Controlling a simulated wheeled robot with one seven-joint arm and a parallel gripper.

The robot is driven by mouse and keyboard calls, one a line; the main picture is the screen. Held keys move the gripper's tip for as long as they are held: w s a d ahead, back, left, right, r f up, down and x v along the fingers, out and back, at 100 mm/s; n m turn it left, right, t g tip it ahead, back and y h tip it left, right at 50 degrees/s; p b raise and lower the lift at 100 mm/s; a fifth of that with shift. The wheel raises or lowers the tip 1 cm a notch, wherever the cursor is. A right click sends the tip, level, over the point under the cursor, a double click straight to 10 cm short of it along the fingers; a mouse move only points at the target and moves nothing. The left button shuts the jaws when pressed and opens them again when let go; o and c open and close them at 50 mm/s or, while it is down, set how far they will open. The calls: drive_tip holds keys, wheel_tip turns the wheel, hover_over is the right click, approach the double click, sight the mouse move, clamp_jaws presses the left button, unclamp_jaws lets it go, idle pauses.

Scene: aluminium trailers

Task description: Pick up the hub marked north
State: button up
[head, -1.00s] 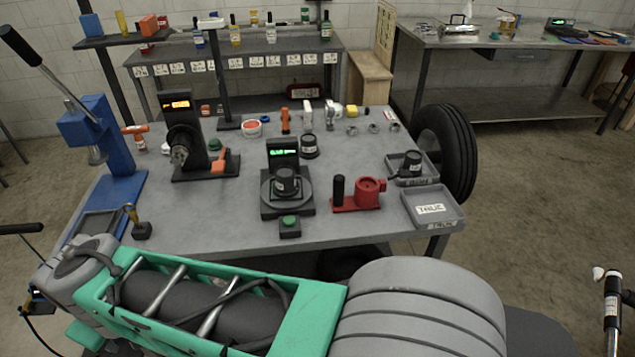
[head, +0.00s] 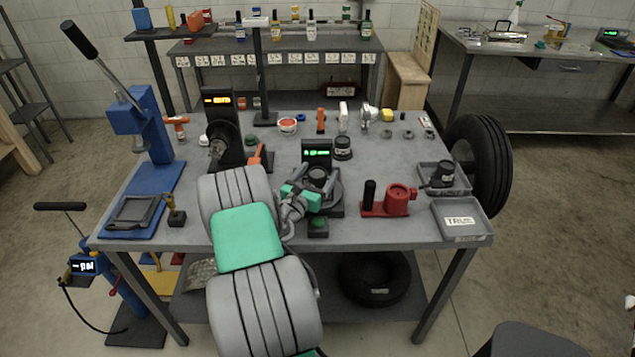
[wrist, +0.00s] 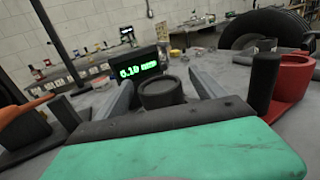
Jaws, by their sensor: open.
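A dark round hub (head: 318,175) sits on a round stand with a green-lit display at the middle of the table. It also shows in the wrist view (wrist: 162,94). A third (head: 444,170) lies in a grey tray at the right. I cannot read a north mark on any of them. My gripper (wrist: 163,82) is open, with one finger on each side of the hub on the stand. In the head view my gripper partly hides the stand, and contact with the hub cannot be told.
A red fixture with a black post (head: 399,199) is to the right. A dark display unit (head: 218,125) stands left, behind my arm. A tray labelled TRUE (head: 461,220) is at the front right corner.

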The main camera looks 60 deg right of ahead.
sight(321, 168)
drive_tip(key=d, duration=0.3)
drive_tip(key=shift+d, duration=0.1)
drive_tip(key=shift+w, duration=0.1)
clamp_jaws()
idle(0.6)
drive_tip(key=shift+r, duration=0.15)
